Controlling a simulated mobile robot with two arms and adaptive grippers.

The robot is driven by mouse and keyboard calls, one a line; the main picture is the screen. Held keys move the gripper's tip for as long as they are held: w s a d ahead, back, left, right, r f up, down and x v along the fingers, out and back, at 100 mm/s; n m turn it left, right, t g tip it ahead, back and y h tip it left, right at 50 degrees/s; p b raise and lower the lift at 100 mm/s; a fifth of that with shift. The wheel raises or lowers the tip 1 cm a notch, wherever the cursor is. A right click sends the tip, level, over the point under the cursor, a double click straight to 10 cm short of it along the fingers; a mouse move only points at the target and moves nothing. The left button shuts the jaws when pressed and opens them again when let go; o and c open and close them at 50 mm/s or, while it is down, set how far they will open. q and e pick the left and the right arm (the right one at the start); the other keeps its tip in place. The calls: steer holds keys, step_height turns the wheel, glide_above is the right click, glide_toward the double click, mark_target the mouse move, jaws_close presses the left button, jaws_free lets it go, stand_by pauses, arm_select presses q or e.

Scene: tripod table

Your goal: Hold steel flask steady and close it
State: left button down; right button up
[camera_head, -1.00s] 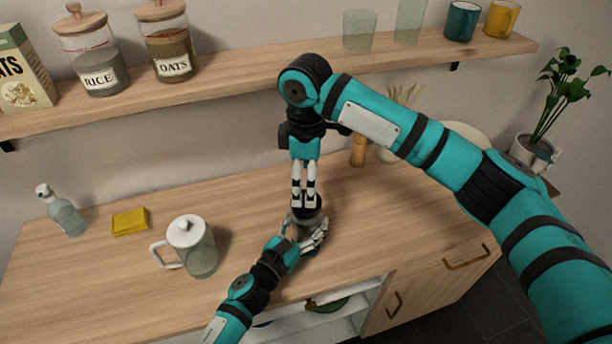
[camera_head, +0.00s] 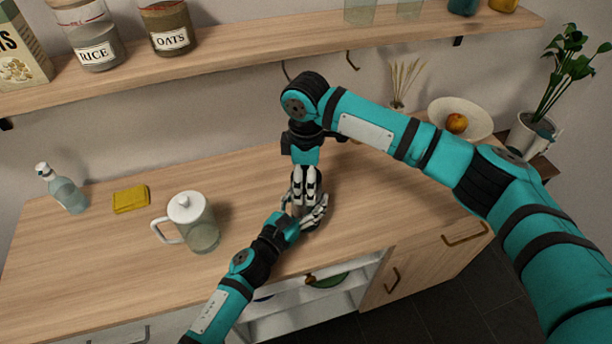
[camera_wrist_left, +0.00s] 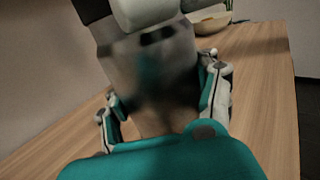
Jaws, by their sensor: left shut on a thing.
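The steel flask (camera_wrist_left: 150,75) stands upright on the wooden counter, a blurred grey body close up in the left wrist view. In the head view it is almost fully hidden by my two hands. My left gripper (camera_head: 307,218) is shut around the flask low down, with a finger on each side of it in the wrist view. My right gripper (camera_head: 306,196) points straight down over the flask's top, and its pale fingers reach down close to the left hand. The flask's lid is hidden, so I cannot tell how it sits.
A lidded glass pitcher (camera_head: 201,235), a yellow sponge (camera_head: 130,199) and a spray bottle (camera_head: 66,193) stand on the counter to the left. A bowl with fruit (camera_head: 474,116) and a potted plant (camera_head: 528,136) are at the right. A shelf with jars (camera_head: 168,28) runs above.

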steer(key=c, duration=1)
steer(key=o, duration=1.4)
step_height(320, 180, up, 12)
steer(key=shift+r, duration=0.1)
arm_select(q)
steer(key=shift+c, duration=0.9)
jaws_free()
